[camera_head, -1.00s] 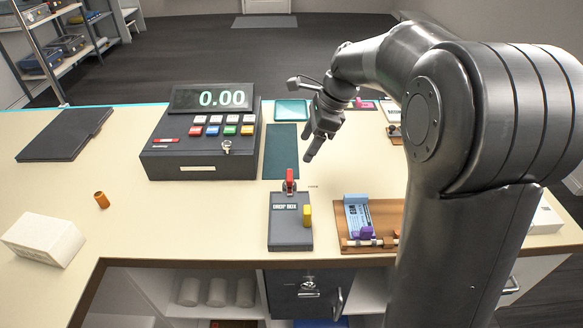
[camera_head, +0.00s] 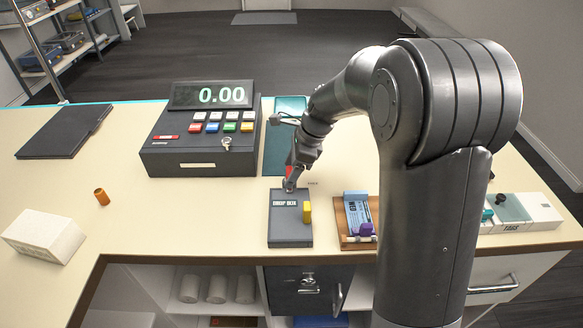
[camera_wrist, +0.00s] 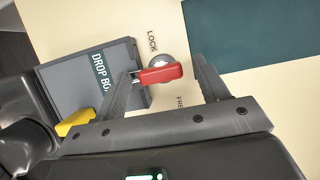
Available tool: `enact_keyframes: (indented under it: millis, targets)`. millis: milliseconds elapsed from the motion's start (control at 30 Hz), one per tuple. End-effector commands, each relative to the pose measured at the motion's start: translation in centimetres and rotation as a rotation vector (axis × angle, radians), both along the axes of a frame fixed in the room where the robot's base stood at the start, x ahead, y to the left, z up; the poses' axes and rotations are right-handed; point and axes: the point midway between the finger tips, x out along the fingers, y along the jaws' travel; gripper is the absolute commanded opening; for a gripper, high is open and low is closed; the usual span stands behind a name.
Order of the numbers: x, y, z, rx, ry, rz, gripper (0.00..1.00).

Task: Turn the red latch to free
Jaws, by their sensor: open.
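The red latch (camera_wrist: 161,74) sits on a round metal base at the top end of the drop box. In the wrist view its handle lies between my two open fingers, near the left finger; I cannot tell whether they touch. The word LOCK shows on one side of the base, and a partly covered label starting FRE on the other. In the head view the latch (camera_head: 289,172) is mostly hidden by my gripper (camera_head: 290,184), which is lowered over it. The wrist view shows my gripper (camera_wrist: 170,82) with its fingers apart around the handle.
The grey drop box (camera_head: 290,230) with a yellow tab (camera_head: 307,212) is just in front of the latch. The cash register (camera_head: 200,155) stands to the left and a wooden tray (camera_head: 350,242) to the right. A dark green mat (camera_wrist: 235,35) lies close by.

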Motion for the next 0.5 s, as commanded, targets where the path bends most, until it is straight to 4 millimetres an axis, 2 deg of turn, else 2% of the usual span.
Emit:
enact_keyframes:
  millis: [133, 500]
  targets:
    - [0.00, -0.01, 0.02, 0.000, 0.000, 0.000, 0.66]
    - [0.00, -0.03, 0.05, 0.000, 0.000, 0.000, 0.36]
